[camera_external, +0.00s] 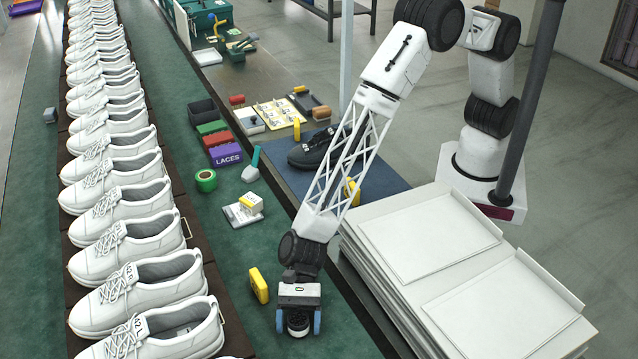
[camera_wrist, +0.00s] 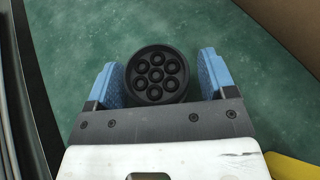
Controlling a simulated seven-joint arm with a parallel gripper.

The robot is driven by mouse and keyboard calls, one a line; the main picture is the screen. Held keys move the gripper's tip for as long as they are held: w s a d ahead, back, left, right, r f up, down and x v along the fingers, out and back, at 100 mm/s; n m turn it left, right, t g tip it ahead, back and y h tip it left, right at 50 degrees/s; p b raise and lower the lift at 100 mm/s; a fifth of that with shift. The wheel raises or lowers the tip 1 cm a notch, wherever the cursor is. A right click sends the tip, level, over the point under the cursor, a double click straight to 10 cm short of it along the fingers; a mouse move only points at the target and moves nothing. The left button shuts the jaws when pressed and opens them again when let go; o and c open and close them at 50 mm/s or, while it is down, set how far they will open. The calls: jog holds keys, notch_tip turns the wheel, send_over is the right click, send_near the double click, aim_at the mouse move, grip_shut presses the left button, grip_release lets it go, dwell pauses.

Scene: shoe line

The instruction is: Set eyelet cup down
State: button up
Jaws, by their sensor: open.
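The eyelet cup is a round black cup (camera_wrist: 157,75) holding several ring-shaped eyelets. In the wrist view it stands upright on the green mat, between the two blue fingers of my gripper (camera_wrist: 158,82). The fingers are open, and a gap shows on each side of the cup near the tips. In the external view my gripper (camera_external: 298,322) points down at the front of the green mat (camera_external: 265,290). The cup's dark rim (camera_external: 298,331) shows between the blue fingers there, partly hidden by the gripper body.
A yellow block (camera_external: 259,285) stands close left of my gripper. White shoes (camera_external: 140,285) line the left side. Stacked white box lids (camera_external: 430,235) rise to the right. A white block tool (camera_external: 243,210) and green tape roll (camera_external: 205,180) lie farther back.

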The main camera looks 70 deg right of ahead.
jog(key=shift+r, duration=0.15)
jog(key=shift+w+d+r, duration=0.15)
jog(key=shift+d+r, duration=0.05)
jog(key=shift+d, duration=0.2)
jog(key=v, duration=1.1)
jog(key=shift+d+f, duration=0.1)
dwell(0.7)
